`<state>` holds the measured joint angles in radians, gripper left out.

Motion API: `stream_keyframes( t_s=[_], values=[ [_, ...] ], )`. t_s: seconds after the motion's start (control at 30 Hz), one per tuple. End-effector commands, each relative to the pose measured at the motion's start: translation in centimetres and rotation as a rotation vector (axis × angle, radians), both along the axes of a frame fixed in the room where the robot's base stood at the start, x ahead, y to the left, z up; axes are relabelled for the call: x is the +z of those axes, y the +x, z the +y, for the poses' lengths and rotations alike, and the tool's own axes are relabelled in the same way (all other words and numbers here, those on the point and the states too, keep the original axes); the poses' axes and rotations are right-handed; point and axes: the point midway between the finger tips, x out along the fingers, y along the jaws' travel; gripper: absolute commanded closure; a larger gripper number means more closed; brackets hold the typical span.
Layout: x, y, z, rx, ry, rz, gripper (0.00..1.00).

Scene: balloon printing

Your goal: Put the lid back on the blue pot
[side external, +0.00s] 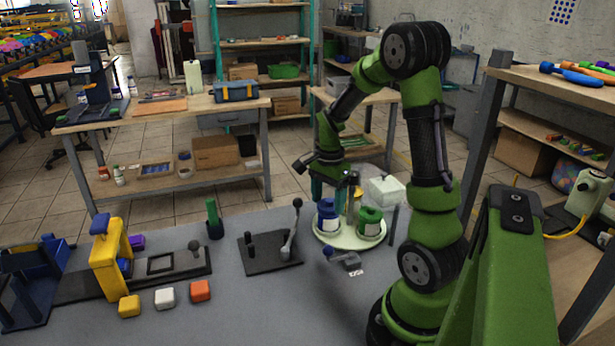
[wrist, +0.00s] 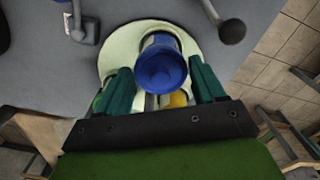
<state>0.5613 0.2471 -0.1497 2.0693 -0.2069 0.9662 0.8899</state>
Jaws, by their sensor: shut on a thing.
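The blue pot (side external: 328,222) stands upright on a round pale turntable (side external: 345,241); it also shows in the wrist view (wrist: 149,41). My gripper (side external: 328,192) is over the pot, pointing down. In the wrist view its two teal fingers (wrist: 163,85) are on either side of the round blue lid (wrist: 162,72), shut on it. The lid lines up roughly with the pot. I cannot tell whether it touches the rim, since the lid hides most of the pot top.
A green pot (side external: 370,222) and a yellow pot (side external: 352,208) share the turntable. A white box (side external: 385,190) stands close on the right. A lever on a dark plate (side external: 270,252) is to the left, and a small blue-knobbed lever (side external: 345,260) is in front.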

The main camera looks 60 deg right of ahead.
Motion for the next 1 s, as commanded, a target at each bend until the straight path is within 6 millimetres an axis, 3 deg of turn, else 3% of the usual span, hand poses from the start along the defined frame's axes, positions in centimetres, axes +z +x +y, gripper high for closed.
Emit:
stream_keyframes(
  t_s=[0.87,0.9,1.0],
  values=[
    [-0.26,-0.02,-0.02,0.000,0.000,0.000,0.59],
    [-0.26,-0.01,-0.01,0.000,0.000,0.000,0.30],
    [-0.26,0.00,-0.01,0.000,0.000,0.000,0.14]
  ],
)
